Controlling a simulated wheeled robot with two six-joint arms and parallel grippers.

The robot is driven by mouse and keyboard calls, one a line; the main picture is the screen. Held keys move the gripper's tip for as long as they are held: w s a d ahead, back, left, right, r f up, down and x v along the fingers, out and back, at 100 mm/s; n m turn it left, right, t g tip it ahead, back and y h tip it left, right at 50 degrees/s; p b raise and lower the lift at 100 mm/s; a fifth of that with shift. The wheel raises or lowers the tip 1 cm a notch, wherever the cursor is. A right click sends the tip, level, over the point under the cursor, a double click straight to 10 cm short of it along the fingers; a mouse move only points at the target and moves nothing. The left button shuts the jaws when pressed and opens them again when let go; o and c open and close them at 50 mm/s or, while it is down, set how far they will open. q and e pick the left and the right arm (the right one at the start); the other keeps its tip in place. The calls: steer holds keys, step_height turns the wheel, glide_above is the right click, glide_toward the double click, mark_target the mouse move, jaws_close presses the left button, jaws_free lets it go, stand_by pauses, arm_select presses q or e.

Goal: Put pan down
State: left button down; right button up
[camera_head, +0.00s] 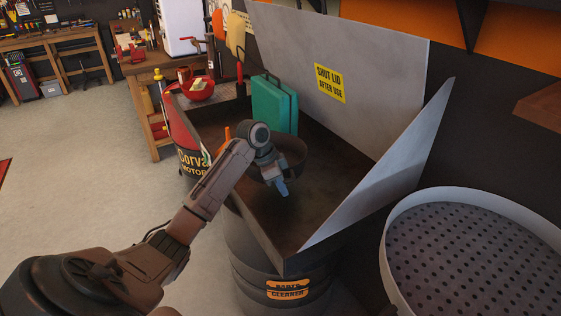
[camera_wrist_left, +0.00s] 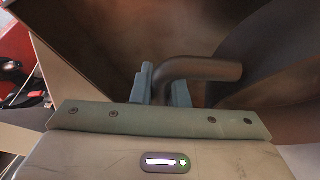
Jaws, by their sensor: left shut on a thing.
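A dark round pan (camera_head: 293,154) shows partly behind my left gripper, inside the rusty-brown basin of the parts cleaner (camera_head: 318,194). I cannot tell whether its underside touches the basin floor. My left gripper (camera_head: 281,188) reaches over the basin's near left rim, and its blue fingertips point down into the basin. In the left wrist view the blue fingers (camera_wrist_left: 165,88) are shut on a dark, bent bar-like handle (camera_wrist_left: 205,69). A large dark curved surface (camera_wrist_left: 285,45) lies to its right. My right gripper is out of view.
The cleaner's raised grey lid (camera_head: 375,80) stands behind the basin, with a slanted metal side panel (camera_head: 385,185) on the right. A teal case (camera_head: 274,105) stands at the basin's back left. A round perforated tub (camera_head: 470,260) is at right. Bare floor lies left.

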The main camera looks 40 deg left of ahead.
arm_select(q)
step_height(320, 180, down, 5)
steer(key=shift+f+p, duration=0.15)
steer(key=shift+p, duration=0.75)
steer(key=shift+f, duration=0.65)
step_height(320, 180, down, 3)
steer(key=shift+f+p, duration=0.1)
steer(key=shift+p, duration=0.65)
steer(key=c, duration=1.4)
jaws_free()
steer(key=shift+s+a, duration=0.1)
steer(key=shift+a, duration=0.05)
steer(key=b+v, duration=0.4)
steer(key=v, duration=0.6)
steer(key=shift+r+b, duration=0.3)
steer(key=shift+r, duration=0.05)
steer(key=shift+s+a+r, duration=0.15)
steer(key=shift+s+r, duration=0.05)
steer(key=shift+r, duration=0.4)
